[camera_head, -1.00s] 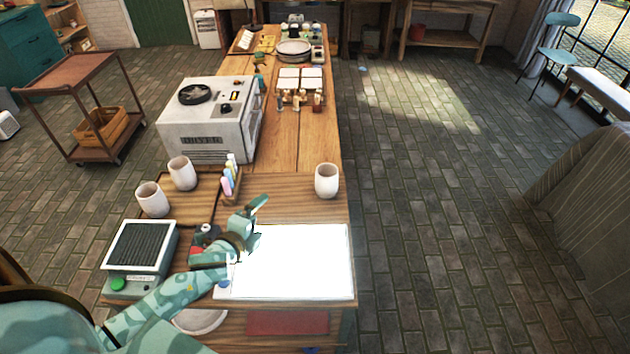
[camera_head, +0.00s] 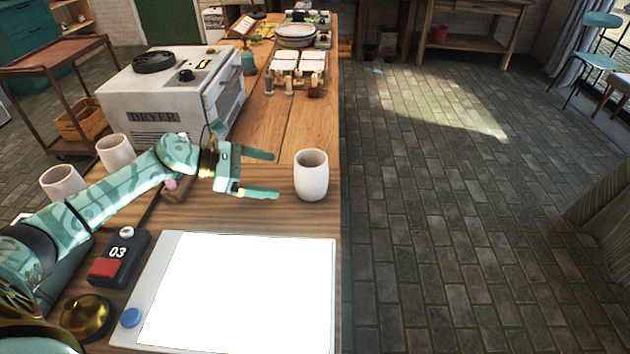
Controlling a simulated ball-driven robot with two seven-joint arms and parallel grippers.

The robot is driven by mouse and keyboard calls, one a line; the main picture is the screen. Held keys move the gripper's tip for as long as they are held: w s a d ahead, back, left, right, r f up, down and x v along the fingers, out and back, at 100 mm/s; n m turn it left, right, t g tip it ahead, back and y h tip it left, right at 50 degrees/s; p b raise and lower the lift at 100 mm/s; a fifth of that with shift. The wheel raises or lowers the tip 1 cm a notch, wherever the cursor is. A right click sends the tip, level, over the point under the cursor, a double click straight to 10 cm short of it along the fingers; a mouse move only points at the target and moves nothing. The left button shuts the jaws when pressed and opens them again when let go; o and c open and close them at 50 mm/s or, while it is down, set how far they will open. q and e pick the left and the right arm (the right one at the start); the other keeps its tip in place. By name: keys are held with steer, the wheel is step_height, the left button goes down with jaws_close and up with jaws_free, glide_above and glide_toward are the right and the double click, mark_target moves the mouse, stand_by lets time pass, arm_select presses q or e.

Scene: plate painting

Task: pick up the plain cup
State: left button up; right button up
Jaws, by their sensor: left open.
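A plain off-white cup (camera_head: 311,176) stands upright on the wooden table, near its right edge. My left gripper (camera_head: 268,174) is open and empty, its two fingers pointing right toward this cup, with a small gap between the fingertips and the cup. Two more plain cups stand at the left: one (camera_head: 115,152) beside the dryer, and one (camera_head: 62,183) partly hidden behind my left arm. My right gripper is not in view.
A white glowing panel (camera_head: 240,290) lies at the table front. A box with a red button (camera_head: 107,268) and a brass dome (camera_head: 87,316) are left of it. The white dryer (camera_head: 160,100) stands behind my left arm. Wooden table (camera_head: 290,215) shows bare around the cup.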

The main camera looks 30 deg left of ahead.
mark_target(296, 178)
arm_select(q)
steer(key=b+x, duration=0.1)
steer(key=x, duration=0.5)
steer(key=shift+w+d+f, duration=0.1)
steer(key=shift+w+d, duration=0.15)
steer(key=b+x, duration=0.1)
steer(key=x, duration=0.3)
steer(key=shift+w+a+f, duration=0.1)
steer(key=shift+w+a, duration=0.05)
steer(key=shift+w+d+f, duration=0.1)
steer(key=shift+w+d, duration=0.2)
steer(key=shift+d, duration=0.05)
steer(key=shift+c, duration=0.4)
steer(key=c, duration=1.2)
steer(key=shift+o, duration=0.2)
